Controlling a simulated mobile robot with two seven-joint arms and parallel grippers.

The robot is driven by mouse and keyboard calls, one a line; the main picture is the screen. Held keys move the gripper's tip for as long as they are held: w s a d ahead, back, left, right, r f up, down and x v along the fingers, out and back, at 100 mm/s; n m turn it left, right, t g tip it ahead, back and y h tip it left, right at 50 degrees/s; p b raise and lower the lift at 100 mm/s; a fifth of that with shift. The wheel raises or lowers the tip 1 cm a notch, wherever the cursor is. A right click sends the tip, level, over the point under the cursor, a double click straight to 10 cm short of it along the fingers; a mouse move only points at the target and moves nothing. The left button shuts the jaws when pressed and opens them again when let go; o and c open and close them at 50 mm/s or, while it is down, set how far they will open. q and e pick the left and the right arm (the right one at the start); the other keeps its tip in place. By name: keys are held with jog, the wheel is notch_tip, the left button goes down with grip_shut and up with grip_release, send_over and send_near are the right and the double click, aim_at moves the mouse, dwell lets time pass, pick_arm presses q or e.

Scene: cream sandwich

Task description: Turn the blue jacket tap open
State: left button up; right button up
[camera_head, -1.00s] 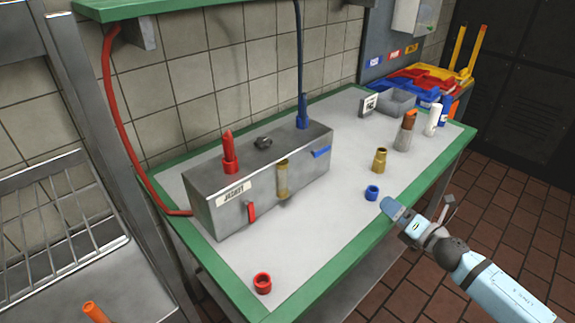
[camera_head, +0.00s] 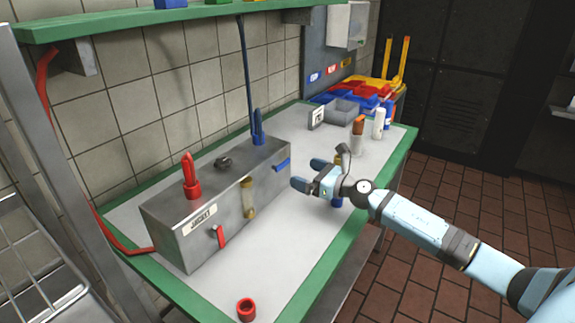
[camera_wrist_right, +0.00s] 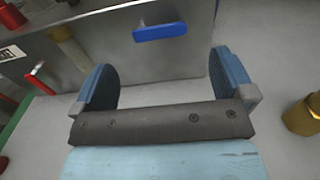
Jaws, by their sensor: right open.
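The blue jacket tap (camera_head: 282,165) is a short blue lever on the front face of the grey metal box (camera_head: 172,238), near its right end. In the right wrist view the blue lever (camera_wrist_right: 160,32) lies nearly level, ahead of the fingers and roughly between them. My right gripper (camera_head: 308,174) is open and empty, just right of the lever and apart from it. In the right wrist view its two blue fingers (camera_wrist_right: 160,85) are spread wide. My left gripper is not in view.
A red lever (camera_head: 220,237) hangs down on the box's left part, with a brass fitting (camera_head: 248,198) between the levers. A red ring (camera_head: 246,309) lies on the green-edged table (camera_head: 292,288). A brass piece (camera_wrist_right: 302,116) stands right of my right gripper. Bottles (camera_head: 378,124) stand farther back.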

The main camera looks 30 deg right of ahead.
aim_at(284, 165)
jog(key=x, duration=0.6)
jog(key=shift+w+a+p, duration=0.1)
jog(key=shift+w+p, duration=0.15)
jog(key=shift+p, duration=0.1)
jog(key=c, duration=0.9)
